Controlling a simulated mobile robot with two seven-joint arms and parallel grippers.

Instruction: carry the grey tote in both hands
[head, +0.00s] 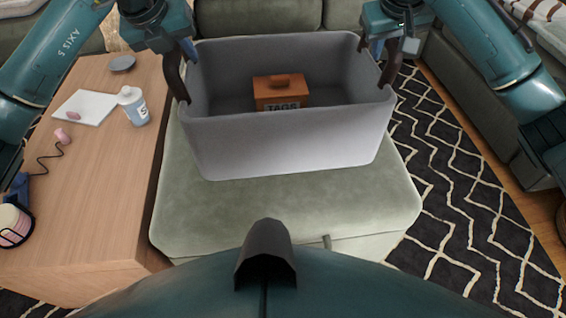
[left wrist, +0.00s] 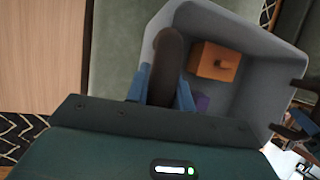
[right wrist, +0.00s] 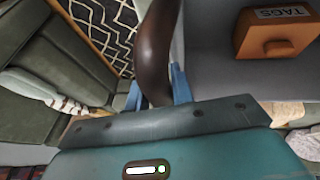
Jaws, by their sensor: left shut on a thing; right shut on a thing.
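The grey tote (head: 285,140) is upright over the green ottoman seat; I cannot tell whether its base touches the cushion. It has a dark curved handle at each side. My left gripper (head: 186,52) is shut on the left handle (head: 174,76), which also shows between its fingers in the left wrist view (left wrist: 169,50). My right gripper (head: 378,44) is shut on the right handle (head: 391,66), also seen in the right wrist view (right wrist: 158,45). An orange box (head: 281,91) labelled TAGS lies inside the tote. A small purple thing (left wrist: 202,103) shows beside it in the left wrist view.
The green ottoman (head: 285,210) is bare in front of the tote. A wooden table (head: 100,205) at left holds a bottle (head: 133,106), a white pad (head: 85,108) and a grey disc (head: 122,64). A patterned rug (head: 460,190) lies at right, beside green sofa sections.

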